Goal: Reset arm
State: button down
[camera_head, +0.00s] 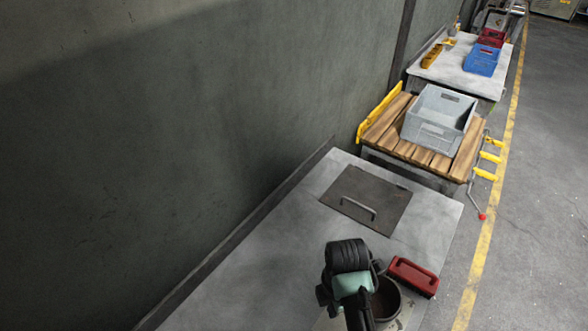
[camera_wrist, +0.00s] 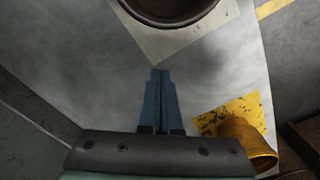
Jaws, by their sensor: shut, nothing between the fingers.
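My gripper (camera_wrist: 160,74) shows in the wrist view with its two blue fingers together and nothing between them. It is above a grey metal table top (camera_wrist: 75,45). In the head view my arm reaches over the near part of the same table (camera_head: 265,265); the fingers are hidden there. A dark round pot (camera_head: 387,298) stands on the table beside my arm, partly covered by it. Its rim (camera_wrist: 172,22) shows at the top of the wrist view, on a pale square plate (camera_wrist: 200,47), ahead of the fingertips and apart from them.
A red-handled brush-like block (camera_head: 413,275) lies right of the pot. A dark hatch with a handle (camera_head: 367,199) is farther along. A yellow part (camera_wrist: 245,135) is right of my gripper. Beyond are a grey crate (camera_head: 438,120) and blue crate (camera_head: 481,60). A wall (camera_head: 150,130) bounds the left.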

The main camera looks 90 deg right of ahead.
jog(key=w+d+r+t+h+b, duration=0.1)
jog(key=w+d+r+t+h, duration=0.1)
jog(key=w+r, duration=0.35)
jog(key=w+d+r+m+t+h, duration=0.1)
jog(key=w+d+r+h, duration=0.15)
jog(key=w, duration=0.65)
jog(key=w+d+r+t+h+b, duration=0.1)
jog(key=w+d+r+t, duration=0.1)
jog(key=w+r, duration=0.45)
jog(key=w+a+r+m+t+h+b, duration=0.1)
jog(key=w+a+r+t, duration=0.3)
jog(key=w+r, duration=0.5)
jog(key=w+a+r+m+t+h+b, duration=0.1)
jog(key=w+a+r+t+h, duration=0.2)
jog(key=w+r, duration=0.55)
jog(key=w+a+r+t+y+b, duration=0.1)
jog(key=w+a+r+t+y, duration=0.2)
jog(key=a+r+t, duration=1)
jog(key=s+a+r+t+y, duration=0.1)
jog(key=s+a+r+y, duration=0.2)
jog(key=a+r, duration=0.6)
jog(key=s+a+r+m+t+y+b, duration=0.1)
jog(key=s+a+r+y, duration=0.2)
jog(key=a+r, duration=0.6)
jog(key=shift+s+r, duration=0.55)
jog(key=shift+s, duration=0.65)
